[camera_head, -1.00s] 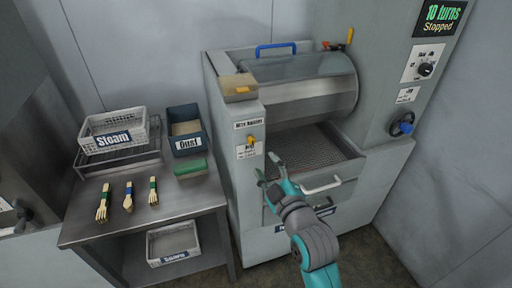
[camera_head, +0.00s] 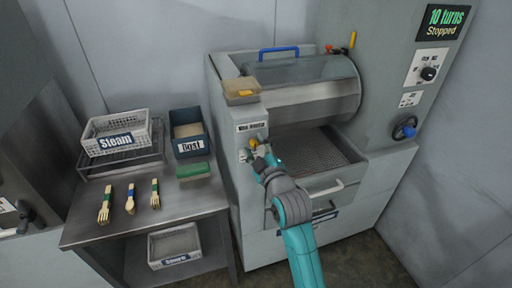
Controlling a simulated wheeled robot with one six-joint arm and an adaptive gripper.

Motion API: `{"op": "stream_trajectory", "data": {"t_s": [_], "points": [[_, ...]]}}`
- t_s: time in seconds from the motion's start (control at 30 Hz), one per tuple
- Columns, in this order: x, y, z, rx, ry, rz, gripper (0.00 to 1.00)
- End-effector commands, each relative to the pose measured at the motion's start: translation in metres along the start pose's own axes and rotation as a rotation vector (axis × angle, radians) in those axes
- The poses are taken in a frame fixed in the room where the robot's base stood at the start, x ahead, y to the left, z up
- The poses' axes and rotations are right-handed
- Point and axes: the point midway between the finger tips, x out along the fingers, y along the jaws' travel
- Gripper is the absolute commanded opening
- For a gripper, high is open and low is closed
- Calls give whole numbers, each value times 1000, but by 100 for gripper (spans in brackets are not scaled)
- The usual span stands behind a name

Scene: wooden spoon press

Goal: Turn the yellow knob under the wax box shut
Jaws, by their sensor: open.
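The wax box (camera_head: 241,92) is a small tan-topped box on the upper left corner of the press. Below it, under a printed label, the yellow knob (camera_head: 253,142) shows on the front panel. My gripper (camera_head: 257,153) is open at the knob, with its fingers close around or just below it. I cannot tell whether they touch the knob. The fingers and wrist hide part of the panel and the small white label under the knob.
The press drum (camera_head: 310,90) and its mesh tray (camera_head: 315,150) are right of my arm. A white handle (camera_head: 326,189) sticks out below. The steel table (camera_head: 82,229) at left holds a Steam crate (camera_head: 117,123), a Dust bin (camera_head: 188,147), a green block and several wooden utensils.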

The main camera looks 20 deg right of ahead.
Motion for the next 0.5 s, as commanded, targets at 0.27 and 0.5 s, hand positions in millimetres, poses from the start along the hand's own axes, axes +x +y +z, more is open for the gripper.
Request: {"op": "stream_trajectory", "data": {"t_s": [0.27, 0.5], "points": [[0, 0, 0, 0, 0, 0, 7], [0, 0, 0, 3, 0, 0, 0]]}}
